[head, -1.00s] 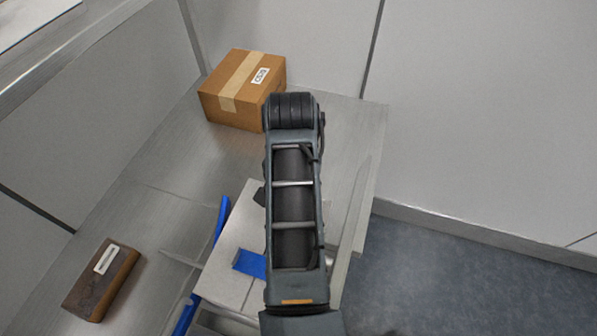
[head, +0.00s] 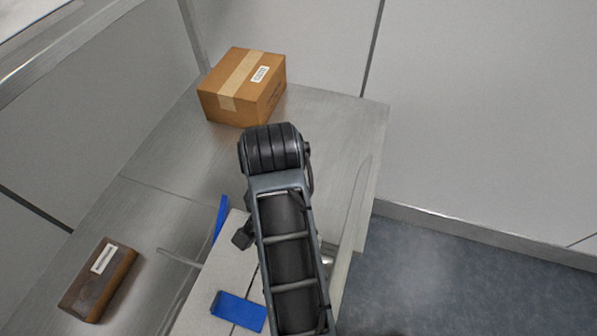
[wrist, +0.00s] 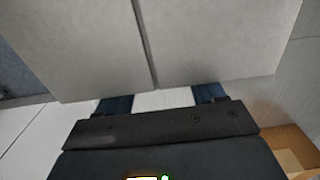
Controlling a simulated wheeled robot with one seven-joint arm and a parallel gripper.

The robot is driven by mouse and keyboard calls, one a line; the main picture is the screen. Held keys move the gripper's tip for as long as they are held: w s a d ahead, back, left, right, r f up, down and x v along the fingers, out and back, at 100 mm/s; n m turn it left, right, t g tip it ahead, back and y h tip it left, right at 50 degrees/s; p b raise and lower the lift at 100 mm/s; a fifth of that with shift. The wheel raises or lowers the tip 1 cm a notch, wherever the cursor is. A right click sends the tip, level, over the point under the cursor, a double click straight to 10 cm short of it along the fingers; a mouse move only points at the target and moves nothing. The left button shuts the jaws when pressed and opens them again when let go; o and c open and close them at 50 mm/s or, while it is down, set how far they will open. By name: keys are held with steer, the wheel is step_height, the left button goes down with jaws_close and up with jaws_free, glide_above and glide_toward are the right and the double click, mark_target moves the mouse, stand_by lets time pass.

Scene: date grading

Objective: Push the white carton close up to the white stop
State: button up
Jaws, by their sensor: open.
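The white carton (head: 197,316) lies at the lower middle of the head view, a pale box with a blue patch on top; my arm covers its right part. In the wrist view the carton (wrist: 85,45) fills the upper part, with a dark seam down its middle. My gripper (wrist: 162,97) is open, its two dark blue fingers spread at the carton's lower edge. The fingertips are hidden at that edge; I cannot tell if they touch it. In the head view my arm hides most of the gripper. I cannot make out the white stop.
A brown cardboard box (head: 240,88) stands at the back of the metal table (head: 165,150). A dark brown box (head: 98,280) lies at the left. The table behind my arm is mostly clear.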

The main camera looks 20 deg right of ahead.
mark_target(255, 289)
steer(key=shift+s+a+b, duration=0.5)
steer(key=shift+s+a, duration=0.25)
steer(key=shift+s, duration=0.35)
steer(key=shift+s+a+f+b, duration=0.1)
steer(key=shift+s+a+b, duration=0.7)
steer(key=shift+s, duration=0.25)
steer(key=shift+s+a+b, duration=0.7)
steer(key=shift+s+a, duration=0.05)
steer(key=shift+s, duration=0.25)
steer(key=shift+s+a+b, duration=0.2)
steer(key=shift+s+a, duration=0.5)
steer(key=shift+s, duration=0.3)
steer(key=shift+s+a+b, duration=0.2)
steer(key=shift+s+a, duration=0.5)
steer(key=shift+s, duration=0.3)
